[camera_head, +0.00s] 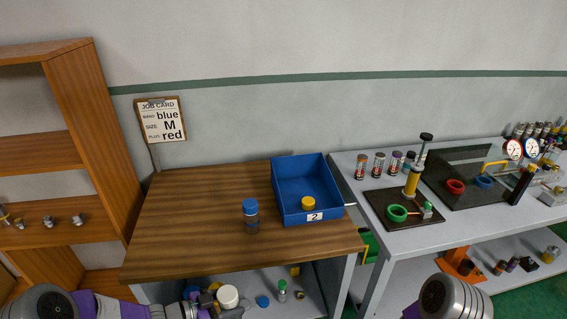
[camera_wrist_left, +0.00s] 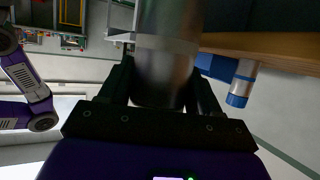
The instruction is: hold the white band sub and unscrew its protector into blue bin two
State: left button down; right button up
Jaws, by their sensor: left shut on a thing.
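In the left wrist view my left gripper (camera_wrist_left: 165,100) is shut around a grey metal sub (camera_wrist_left: 165,75) with a pale, whitish band (camera_wrist_left: 167,43). Its far end runs out of the frame, so its protector cannot be made out there. In the head view my left gripper (camera_head: 208,305) is low, in front of the wooden bench's front edge; a white round end (camera_head: 228,296) shows beside it, perhaps part of the held sub. Blue bin two (camera_head: 290,214), labelled 2, stands on the bench with a yellow cap (camera_head: 308,203) inside. My right gripper is out of view.
A blue-capped sub (camera_head: 251,217) stands upright on the wooden bench (camera_head: 185,225), left of the bin. Small parts lie on the shelf below. The grey bench (camera_head: 440,238) at right carries vises and several subs. The bench's left half is clear.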

pick_arm(q)
jog(key=shift+s+d, duration=0.15)
jog(key=shift+d, duration=0.05)
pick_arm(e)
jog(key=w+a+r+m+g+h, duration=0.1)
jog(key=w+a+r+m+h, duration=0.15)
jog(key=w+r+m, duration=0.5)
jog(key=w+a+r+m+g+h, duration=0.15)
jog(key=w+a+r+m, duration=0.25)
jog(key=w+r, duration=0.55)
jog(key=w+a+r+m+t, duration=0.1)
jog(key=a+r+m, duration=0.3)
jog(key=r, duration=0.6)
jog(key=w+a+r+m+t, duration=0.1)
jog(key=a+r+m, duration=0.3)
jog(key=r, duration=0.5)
pick_arm(q)
jog(key=w+d+f+m+g+h, duration=0.2)
jog(key=d+m+g, duration=0.5)
jog(key=d, duration=0.6)
jog(key=shift+d+m+g+h, duration=0.2)
jog(key=shift+m+g+h, duration=0.1)
jog(key=shift+g, duration=0.4)
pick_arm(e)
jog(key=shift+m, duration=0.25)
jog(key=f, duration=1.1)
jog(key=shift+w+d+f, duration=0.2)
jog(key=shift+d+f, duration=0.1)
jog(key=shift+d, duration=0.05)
